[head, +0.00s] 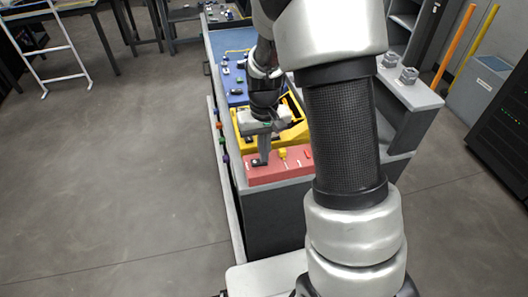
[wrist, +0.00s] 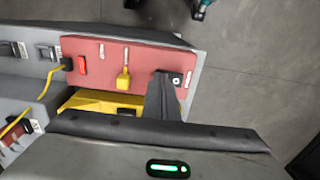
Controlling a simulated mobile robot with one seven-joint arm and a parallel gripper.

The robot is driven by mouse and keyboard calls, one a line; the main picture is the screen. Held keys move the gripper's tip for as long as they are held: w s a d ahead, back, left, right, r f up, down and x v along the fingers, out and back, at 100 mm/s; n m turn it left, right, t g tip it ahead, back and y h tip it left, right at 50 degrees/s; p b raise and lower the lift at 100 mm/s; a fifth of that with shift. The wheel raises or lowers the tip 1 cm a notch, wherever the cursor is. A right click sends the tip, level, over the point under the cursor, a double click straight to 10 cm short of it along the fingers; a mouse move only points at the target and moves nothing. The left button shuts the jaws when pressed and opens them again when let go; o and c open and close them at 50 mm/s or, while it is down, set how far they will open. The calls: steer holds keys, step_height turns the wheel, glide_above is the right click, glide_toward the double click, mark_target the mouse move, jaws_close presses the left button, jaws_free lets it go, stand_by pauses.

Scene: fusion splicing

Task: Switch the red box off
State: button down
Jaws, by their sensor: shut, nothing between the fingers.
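The red box (head: 290,171) lies at the near end of the bench in the head view. In the wrist view the red box (wrist: 140,58) carries a small black switch (wrist: 176,78) near its right end. A yellow plug (wrist: 123,79) and a small red part (wrist: 82,65) also sit on it. My gripper (head: 262,161) is shut and empty, pointing down at the left end of the red box in the head view. In the wrist view my gripper (wrist: 164,85) has its fingertips at the black switch and partly covers it. I cannot tell whether they touch.
A yellow box (head: 296,134) stands right behind the red one, and a blue box (head: 236,92) is farther back. A yellow cable (wrist: 48,82) runs from the red box's left end in the wrist view. Open floor (head: 120,170) lies left of the bench.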

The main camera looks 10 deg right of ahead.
mark_target(252, 162)
steer(key=shift+s+a, duration=0.1)
steer(key=shift+a+r, duration=0.1)
steer(key=shift+a, duration=0.6)
step_height(252, 162, up, 14)
steer(key=a+p, duration=0.2)
steer(key=p, duration=0.2)
